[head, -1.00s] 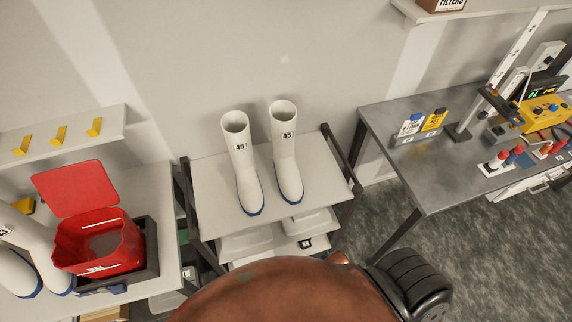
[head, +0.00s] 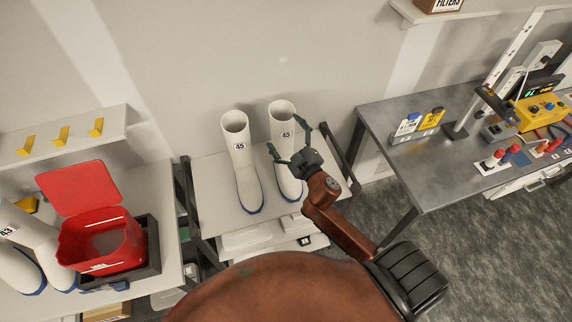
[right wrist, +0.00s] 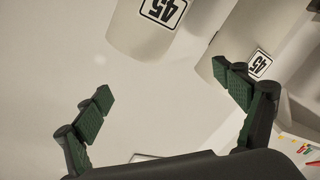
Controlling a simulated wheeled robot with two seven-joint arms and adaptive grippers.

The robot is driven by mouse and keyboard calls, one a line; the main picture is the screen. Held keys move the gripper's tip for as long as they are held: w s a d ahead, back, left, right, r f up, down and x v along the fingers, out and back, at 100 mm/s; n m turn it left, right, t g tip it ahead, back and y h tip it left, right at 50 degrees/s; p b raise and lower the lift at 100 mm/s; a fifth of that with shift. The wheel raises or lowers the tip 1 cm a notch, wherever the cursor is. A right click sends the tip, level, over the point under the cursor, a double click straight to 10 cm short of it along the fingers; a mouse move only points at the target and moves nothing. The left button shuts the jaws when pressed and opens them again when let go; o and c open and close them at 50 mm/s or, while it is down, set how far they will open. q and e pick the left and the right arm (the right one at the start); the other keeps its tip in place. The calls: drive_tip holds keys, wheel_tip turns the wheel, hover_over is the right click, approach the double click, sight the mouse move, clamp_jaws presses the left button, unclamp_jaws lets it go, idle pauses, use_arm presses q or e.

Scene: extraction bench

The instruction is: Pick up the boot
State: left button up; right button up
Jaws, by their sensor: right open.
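Two white boots with blue soles and "45" labels stand upright on a grey shelf cart: the left boot (head: 240,165) and the right boot (head: 284,125). My right gripper (head: 288,138) is open. In the head view it overlaps the right boot, with one finger over the shaft and the other at its right side. In the right wrist view, the open fingers of my right gripper (right wrist: 170,100) show nothing held. One boot (right wrist: 155,30) is beyond the gap and another boot (right wrist: 235,45) is near the right finger. I cannot tell whether any finger touches. My left gripper is not in view.
A red open bin (head: 100,243) sits in a dark tray at left, beside more white boots (head: 35,235). A grey bench (head: 420,170) with instruments stands at right. The cart's dark posts (head: 340,158) rise beside the boots. The wall is behind.

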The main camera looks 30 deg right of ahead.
drive_tip(key=a+r+n+g+y, duration=0.1)
drive_tip(key=a+r+n+y, duration=0.6)
drive_tip(key=a+n, duration=0.25)
drive_tip(key=a+r+n+g+y, duration=0.2)
drive_tip(key=a+r+n+y, duration=0.55)
drive_tip(key=a, duration=0.25)
drive_tip(key=s+a+f+n+g, duration=0.3)
drive_tip(key=a+f+n+g, duration=0.25)
drive_tip(key=n+g, duration=0.2)
drive_tip(key=g+h, duration=0.3)
drive_tip(key=h, duration=1.2)
hover_over(286, 127)
drive_tip(key=s+a, duration=0.2)
drive_tip(key=s, duration=0.1)
drive_tip(key=shift+n+y, duration=0.25)
drive_tip(key=f, duration=0.6)
drive_tip(key=shift+d+f, duration=0.2)
drive_tip(key=shift+w+d+f+p, duration=0.2)
drive_tip(key=shift+d+f+p, duration=0.1)
drive_tip(key=shift+f, duration=0.2)
drive_tip(key=shift+w+d+f+p, duration=0.15)
drive_tip(key=shift+d+f, duration=0.1)
drive_tip(key=shift+f, duration=0.2)
drive_tip(key=x, duration=0.2)
drive_tip(key=p+x, duration=0.1)
drive_tip(key=x, duration=0.2)
drive_tip(key=shift+w+d+f, duration=0.15)
drive_tip(key=shift+w, duration=0.3)
